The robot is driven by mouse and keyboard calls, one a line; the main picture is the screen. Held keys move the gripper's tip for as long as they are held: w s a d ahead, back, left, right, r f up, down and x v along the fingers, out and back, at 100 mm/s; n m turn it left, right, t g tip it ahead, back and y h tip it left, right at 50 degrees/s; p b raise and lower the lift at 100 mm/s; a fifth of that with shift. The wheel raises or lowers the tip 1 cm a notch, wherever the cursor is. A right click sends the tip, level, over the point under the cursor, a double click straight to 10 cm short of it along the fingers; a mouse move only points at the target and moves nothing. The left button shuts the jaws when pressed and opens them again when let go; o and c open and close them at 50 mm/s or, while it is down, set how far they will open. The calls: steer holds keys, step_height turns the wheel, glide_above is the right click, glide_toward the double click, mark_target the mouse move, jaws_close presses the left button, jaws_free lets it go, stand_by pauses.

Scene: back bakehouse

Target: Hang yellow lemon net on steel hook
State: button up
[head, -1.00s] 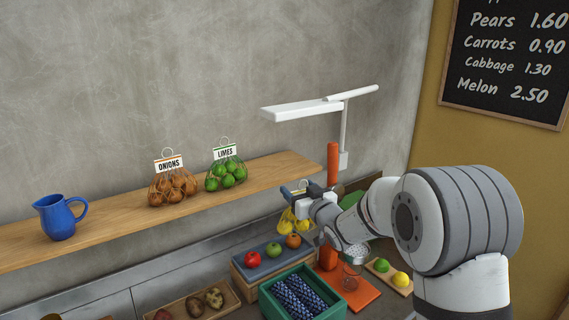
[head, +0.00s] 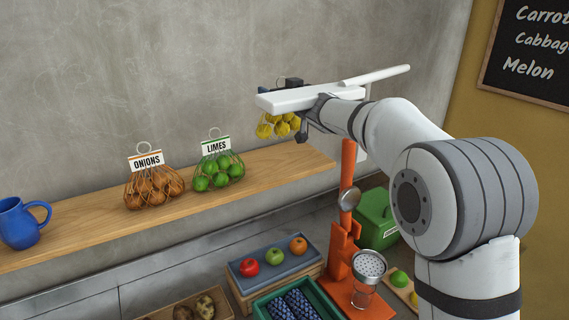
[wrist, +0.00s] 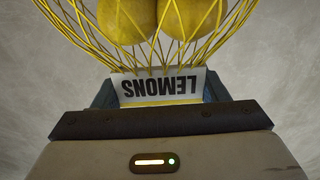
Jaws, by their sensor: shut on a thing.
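The yellow lemon net (head: 278,125) hangs from my gripper (head: 284,86) in the head view, above the right end of the wooden shelf. My gripper is partly hidden behind a white lamp head. In the wrist view my gripper (wrist: 160,92) is shut at the net's white LEMONS tag (wrist: 162,87), which reads upside down. The yellow mesh and lemons (wrist: 125,20) fill the top of that view. I cannot make out the steel hook in either view.
The white lamp (head: 315,97) is in front of my gripper. The shelf (head: 85,217) holds a blue jug (head: 20,225), an onion net (head: 153,187) and a lime net (head: 217,170). Below are an orange juicer (head: 345,250), a fruit tray (head: 268,265) and a green bin (head: 375,215).

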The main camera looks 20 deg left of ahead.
mark_target(279, 126)
step_height(279, 126, down, 10)
steer(key=shift+s+r, duration=0.1)
steer(key=shift+r, duration=0.15)
steer(key=shift+f, duration=0.1)
steer(key=shift+f+b, duration=0.15)
steer(key=shift+b, duration=0.2)
steer(key=o, duration=1.5)
steer(key=shift+o, duration=0.2)
